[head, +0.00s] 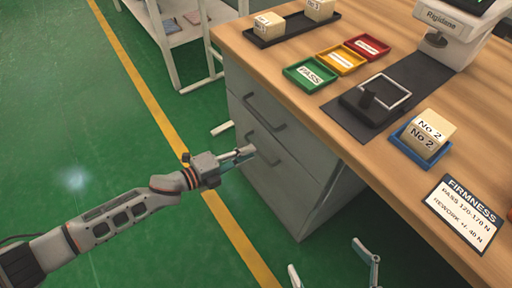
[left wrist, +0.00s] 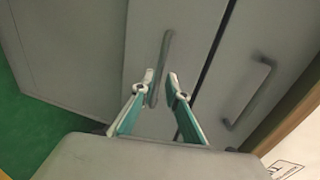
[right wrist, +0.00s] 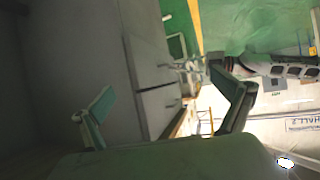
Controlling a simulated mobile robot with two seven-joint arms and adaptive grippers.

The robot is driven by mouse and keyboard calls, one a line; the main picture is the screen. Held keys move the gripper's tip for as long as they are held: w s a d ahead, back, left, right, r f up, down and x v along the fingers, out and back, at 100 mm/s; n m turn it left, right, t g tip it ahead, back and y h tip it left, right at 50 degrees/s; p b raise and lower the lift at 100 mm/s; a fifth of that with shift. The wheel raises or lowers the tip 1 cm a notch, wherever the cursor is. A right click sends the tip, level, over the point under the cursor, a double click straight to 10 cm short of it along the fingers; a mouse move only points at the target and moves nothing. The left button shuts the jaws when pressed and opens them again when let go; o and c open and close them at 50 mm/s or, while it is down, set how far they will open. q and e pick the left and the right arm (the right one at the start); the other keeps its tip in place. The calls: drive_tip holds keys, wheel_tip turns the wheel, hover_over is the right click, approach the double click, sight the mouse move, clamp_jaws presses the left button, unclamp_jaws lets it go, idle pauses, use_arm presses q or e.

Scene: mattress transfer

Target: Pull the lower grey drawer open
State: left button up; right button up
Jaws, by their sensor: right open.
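The lower grey drawer (head: 289,183) is in the pedestal under the table and looks closed, flush with the front around it. Its bar handle (left wrist: 164,58) shows in the left wrist view. My left gripper (head: 246,153) is at this handle, with its two fingertips apart on either side of the bar in the left wrist view (left wrist: 160,77). I cannot tell whether either finger touches the bar. My right gripper (head: 332,266) is open and empty, low in front of the table, away from the drawer; its spread fingers also show in the right wrist view (right wrist: 160,85).
The upper drawer (head: 240,92) with its own handle (head: 264,113) sits just above and looks closed. The wooden tabletop (head: 300,40) overhangs and carries trays, blocks, a device and a sign. The green floor (head: 90,150) left of the drawers is clear; a white rack (head: 165,60) stands behind.

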use_arm(q)
drive_tip(key=x, duration=0.4)
drive_tip(key=shift+f+b, duration=0.15)
drive_tip(key=shift+b, duration=0.25)
use_arm(e)
drive_tip(key=shift+w+a+r, duration=0.2)
drive_tip(key=shift+a+r, duration=0.05)
drive_tip(key=shift+a, duration=0.1)
